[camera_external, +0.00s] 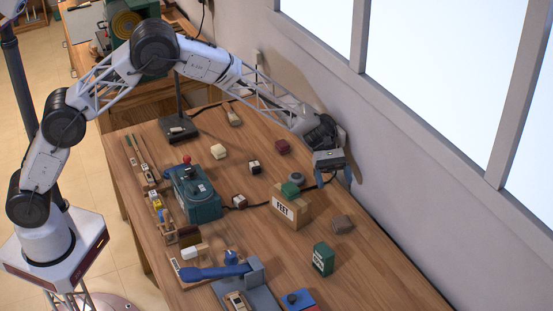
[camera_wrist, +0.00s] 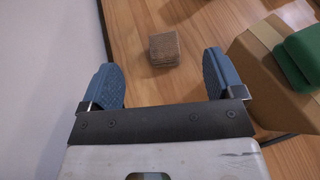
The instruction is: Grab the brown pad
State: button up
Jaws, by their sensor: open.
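The brown pad (camera_external: 342,225) is a small square brown block lying on the wooden table, right of the cardboard box. It also shows in the wrist view (camera_wrist: 164,49), at upper centre, ahead of and between my two blue fingers. My gripper (camera_external: 334,179) hangs above the table near the wall, higher and farther back than the pad. In the wrist view my gripper (camera_wrist: 160,66) is open with nothing between its fingers. The pad is in full view and apart from the fingers.
A cardboard box (camera_external: 291,213) marked FEET, with a green pad (camera_external: 290,189) on top, stands beside the brown pad. A green container (camera_external: 323,259) stands in front of it. The wall (camera_wrist: 55,70) is close on the left in the wrist view. Bare table surrounds the pad.

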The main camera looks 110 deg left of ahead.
send_near(339, 216)
jog(key=shift+x, duration=0.95)
jog(key=shift+w+a, duration=0.1)
jog(key=shift+f, duration=0.1)
jog(key=shift+x, duration=1.35)
jog(key=shift+x, duration=2.55)
